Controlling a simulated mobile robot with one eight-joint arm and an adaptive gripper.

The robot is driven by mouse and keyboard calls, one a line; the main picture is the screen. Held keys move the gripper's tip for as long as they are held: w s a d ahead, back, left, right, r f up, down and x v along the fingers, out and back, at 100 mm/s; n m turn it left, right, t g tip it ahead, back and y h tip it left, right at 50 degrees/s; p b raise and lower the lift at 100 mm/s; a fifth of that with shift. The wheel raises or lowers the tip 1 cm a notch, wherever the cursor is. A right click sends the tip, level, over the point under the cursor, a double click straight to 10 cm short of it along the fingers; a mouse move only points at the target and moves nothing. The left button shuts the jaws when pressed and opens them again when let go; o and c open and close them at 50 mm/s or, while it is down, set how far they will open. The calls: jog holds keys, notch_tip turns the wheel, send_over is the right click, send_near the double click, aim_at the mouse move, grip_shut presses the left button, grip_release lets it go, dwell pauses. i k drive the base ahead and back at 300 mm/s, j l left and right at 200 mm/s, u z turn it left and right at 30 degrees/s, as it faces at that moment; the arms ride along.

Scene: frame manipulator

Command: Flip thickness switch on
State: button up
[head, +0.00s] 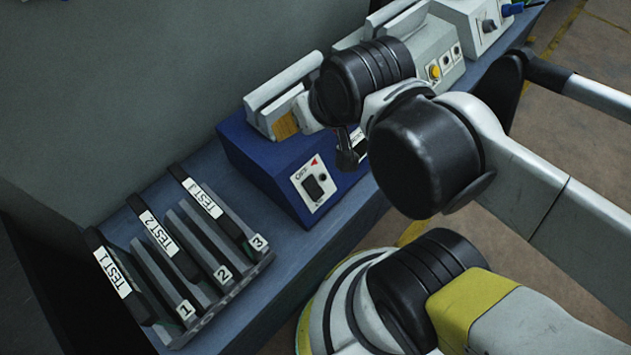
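A blue box-shaped device (265,165) stands on the bench, with a white front panel that carries a black rocker switch (314,187), a small red mark and lettering too small to read surely. I cannot tell from the label whether this is the thickness switch, nor which way the rocker is set. My gripper (348,155) is above and right of this panel, apart from the rocker. Its dark fingertips point down, and my arm hides part of the device's right side. Whether the fingers are open or shut does not show.
A rack with slots 1, 2 and 3 (255,258) holds items labelled TEST 1 to TEST 3 at the left. A grey device with a yellow button (435,71) stands behind my arm. Another grey device (488,26) is at the top right. A wall rises behind the bench.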

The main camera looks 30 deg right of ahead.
aim_at(310, 184)
jog(key=k, duration=0.95)
